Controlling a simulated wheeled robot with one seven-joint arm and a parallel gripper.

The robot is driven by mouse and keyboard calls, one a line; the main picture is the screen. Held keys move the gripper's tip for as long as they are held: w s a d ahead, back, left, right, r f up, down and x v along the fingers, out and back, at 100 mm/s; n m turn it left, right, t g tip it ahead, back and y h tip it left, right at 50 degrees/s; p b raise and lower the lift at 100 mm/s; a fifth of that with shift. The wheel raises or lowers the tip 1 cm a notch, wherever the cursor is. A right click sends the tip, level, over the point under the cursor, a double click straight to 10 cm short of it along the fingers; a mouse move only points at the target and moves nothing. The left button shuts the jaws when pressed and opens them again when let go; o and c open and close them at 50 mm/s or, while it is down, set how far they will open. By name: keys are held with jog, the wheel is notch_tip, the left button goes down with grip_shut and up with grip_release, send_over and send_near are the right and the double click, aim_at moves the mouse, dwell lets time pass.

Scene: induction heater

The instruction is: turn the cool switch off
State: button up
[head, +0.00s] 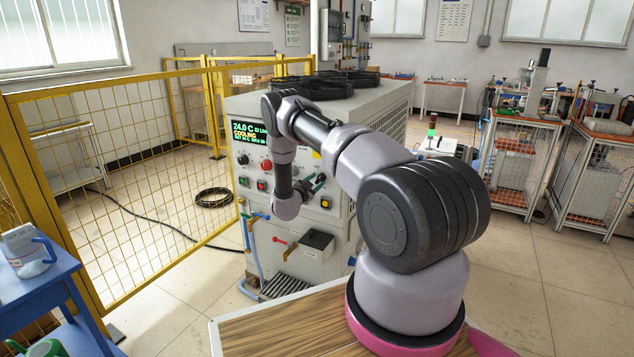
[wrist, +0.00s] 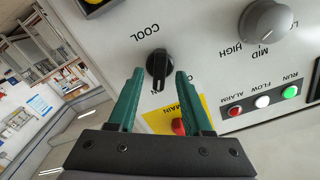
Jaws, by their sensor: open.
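The cool switch (wrist: 158,66) is a black rotary knob on the grey panel, under an upside-down COOL label in the wrist view. Its narrow handle points down in that view, toward a partly hidden label ending in N. My gripper (wrist: 159,74) has two green fingers, open, one on each side of the knob. A gap shows on both sides, and I cannot tell how deep the fingertips reach. In the head view my gripper (head: 316,183) is at the front of the heater cabinet (head: 262,205), and the cool switch cannot be made out there.
The display (head: 250,132) reads 24.0 C and COOLING. A red knob on a yellow MAIN plate (wrist: 178,126) lies close below the fingers. A grey MID/HIGH knob (wrist: 265,20) and a green RUN lamp (wrist: 290,92) are to the right. A yellow fence (head: 150,190) stands left.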

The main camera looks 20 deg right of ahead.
jog(key=shift+w+d, duration=0.25)
jog(key=shift+d, duration=0.1)
grip_shut()
jog(key=n, duration=0.5)
jog(key=shift+w+a+n, duration=0.1)
jog(key=shift+a+n, duration=0.05)
jog(key=shift+n, duration=0.15)
jog(key=n, duration=0.6)
jog(key=shift+n, duration=0.3)
dwell(0.4)
